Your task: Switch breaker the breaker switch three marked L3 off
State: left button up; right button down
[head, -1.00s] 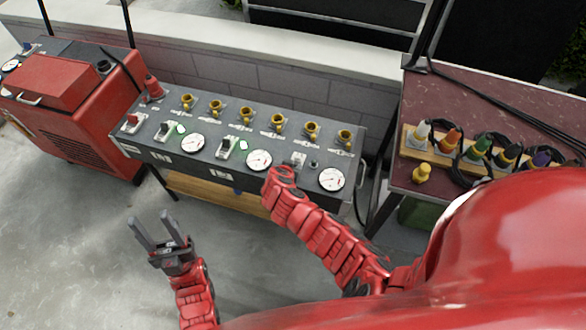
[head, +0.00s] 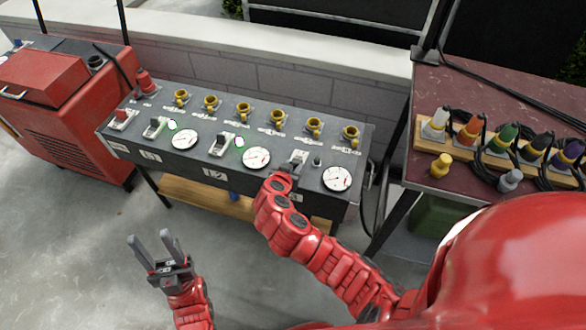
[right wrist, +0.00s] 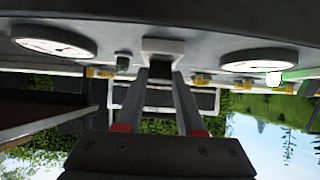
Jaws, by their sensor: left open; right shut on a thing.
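The dark breaker panel (head: 262,183) stands across the middle of the head view. The third breaker switch (head: 298,159) is right of the middle gauge, its lower part hidden by my right gripper (head: 285,175). In the right wrist view my right gripper (right wrist: 160,85) has its fingers on both sides of the switch lever (right wrist: 163,48) and is shut on it. The small lamp (head: 316,162) beside this switch is dark. The L3 label is mostly hidden by my right arm. My left gripper (head: 152,238) is open and empty, below and in front of the panel.
Round gauges (head: 256,158) and yellow sockets (head: 278,116) fill the panel. A red machine (head: 75,130) stands left; a table with coloured plugs (head: 471,131) stands right.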

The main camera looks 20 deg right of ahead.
jog(key=c, duration=0.5)
grip_release()
jog(key=shift+s+a, duration=0.1)
jog(key=shift+p+v, duration=1)
jog(key=shift+v, duration=7.6)
